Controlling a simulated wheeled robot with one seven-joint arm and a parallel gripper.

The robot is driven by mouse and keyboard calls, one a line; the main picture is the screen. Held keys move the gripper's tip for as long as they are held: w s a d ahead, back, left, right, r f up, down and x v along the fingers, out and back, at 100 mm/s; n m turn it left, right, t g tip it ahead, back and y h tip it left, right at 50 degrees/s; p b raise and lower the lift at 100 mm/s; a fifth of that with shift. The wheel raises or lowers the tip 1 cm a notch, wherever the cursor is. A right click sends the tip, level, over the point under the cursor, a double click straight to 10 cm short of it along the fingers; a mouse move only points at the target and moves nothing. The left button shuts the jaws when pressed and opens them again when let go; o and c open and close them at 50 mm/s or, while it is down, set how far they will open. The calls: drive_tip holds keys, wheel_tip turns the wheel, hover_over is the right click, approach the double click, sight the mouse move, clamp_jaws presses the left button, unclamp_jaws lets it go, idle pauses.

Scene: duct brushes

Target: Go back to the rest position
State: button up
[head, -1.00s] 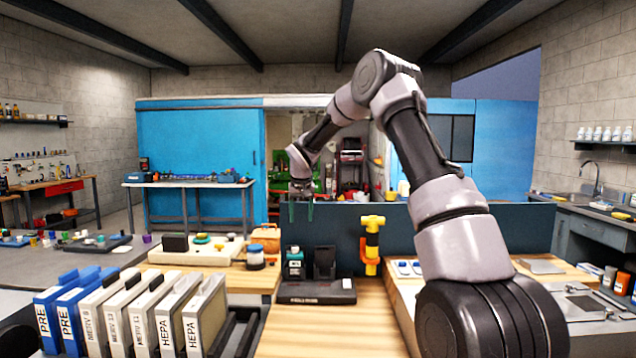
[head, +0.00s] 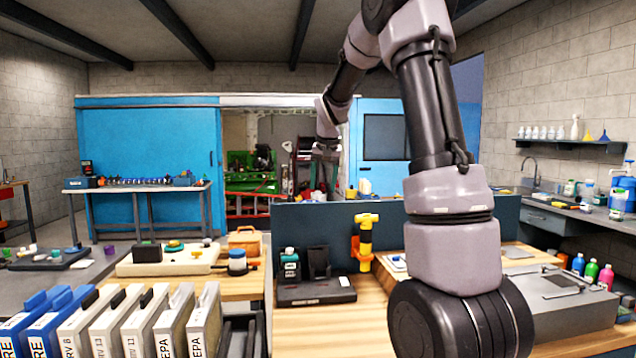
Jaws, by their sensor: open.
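My gripper (head: 324,172) hangs from my raised arm near the middle of the head view, fingers pointing down. Its two dark green fingers are apart, with nothing between them. It is above the dark blue divider panel (head: 300,225) at the back of the wooden workbench (head: 330,326). It touches nothing that I can see. My arm arches up from the lower right, and its top is cut off by the upper picture edge.
On the bench are a black stand with a dark bottle (head: 290,268), a yellow and orange tool (head: 365,240), and a grey box (head: 565,300) at right. A row of labelled filters (head: 120,325) stands at the lower left. Bare wood lies in front of the stand.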

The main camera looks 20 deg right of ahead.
drive_tip(key=shift+s+d+r, duration=0.1)
drive_tip(key=shift+s+r, duration=0.15)
drive_tip(key=shift+s, duration=0.05)
